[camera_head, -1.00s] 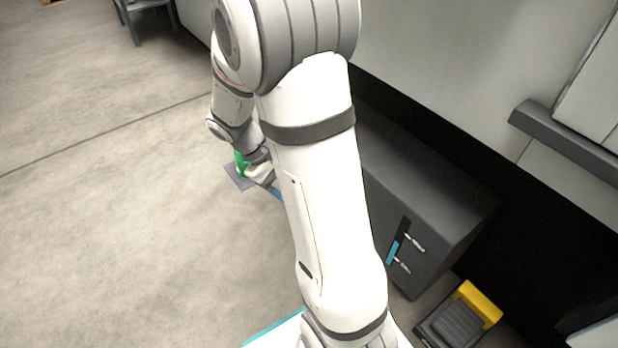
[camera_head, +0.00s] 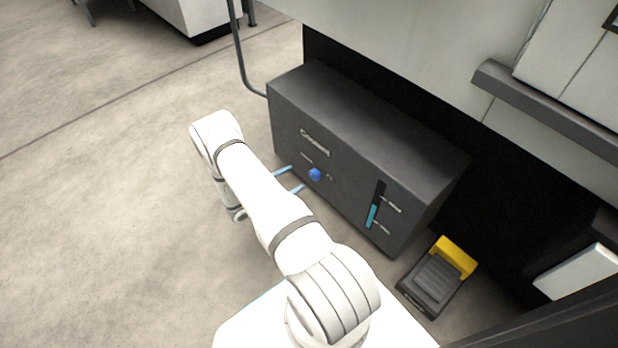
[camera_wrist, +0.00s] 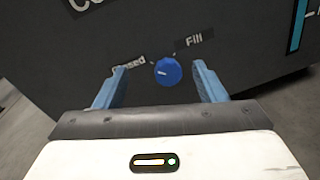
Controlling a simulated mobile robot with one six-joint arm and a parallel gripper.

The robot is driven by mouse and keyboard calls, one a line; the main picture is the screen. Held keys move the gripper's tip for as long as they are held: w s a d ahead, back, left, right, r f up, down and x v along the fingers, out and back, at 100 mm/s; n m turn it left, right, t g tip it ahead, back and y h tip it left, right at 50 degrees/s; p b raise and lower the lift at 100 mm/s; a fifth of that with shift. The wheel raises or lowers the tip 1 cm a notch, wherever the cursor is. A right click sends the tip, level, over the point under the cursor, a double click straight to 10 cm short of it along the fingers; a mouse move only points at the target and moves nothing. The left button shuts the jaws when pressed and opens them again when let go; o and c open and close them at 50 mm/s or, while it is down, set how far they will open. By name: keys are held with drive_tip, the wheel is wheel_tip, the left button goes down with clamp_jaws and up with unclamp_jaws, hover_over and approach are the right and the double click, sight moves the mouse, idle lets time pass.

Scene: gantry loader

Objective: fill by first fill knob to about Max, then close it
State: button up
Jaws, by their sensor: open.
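A dark grey coolant tank (camera_head: 340,112) stands low against the machine. Its blue fill knob (camera_head: 315,174) is on the front face; in the wrist view the knob (camera_wrist: 168,71) has a white mark on its left side, toward the "Closed" label (camera_wrist: 128,63). The "Fill" label (camera_wrist: 194,40) is above right. A gauge (camera_head: 375,205) on the tank's right front shows cyan liquid between the Min and Max marks, a little below Max. My gripper (camera_head: 289,180) is open in front of the knob. In the wrist view its blue fingers flank the knob, apart from it.
A black and yellow foot pedal (camera_head: 437,279) sits on the floor right of the tank. A grey hose or pipe (camera_head: 240,55) runs down at the tank's far left end. The concrete floor (camera_head: 110,210) at left is clear.

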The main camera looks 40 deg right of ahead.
drive_tip(key=n+t, duration=0.2)
approach(313, 176)
drive_tip(key=shift+h, duration=0.3)
drive_tip(key=d, duration=0.2)
drive_tip(key=d+b, duration=0.1)
drive_tip(key=d, duration=0.2)
drive_tip(key=d+b, duration=0.1)
drive_tip(key=d, duration=0.2)
drive_tip(key=shift+w+d+f, duration=0.2)
drive_tip(key=shift+w+d, duration=0.05)
drive_tip(key=shift+w, duration=0.1)
drive_tip(key=c, duration=1)
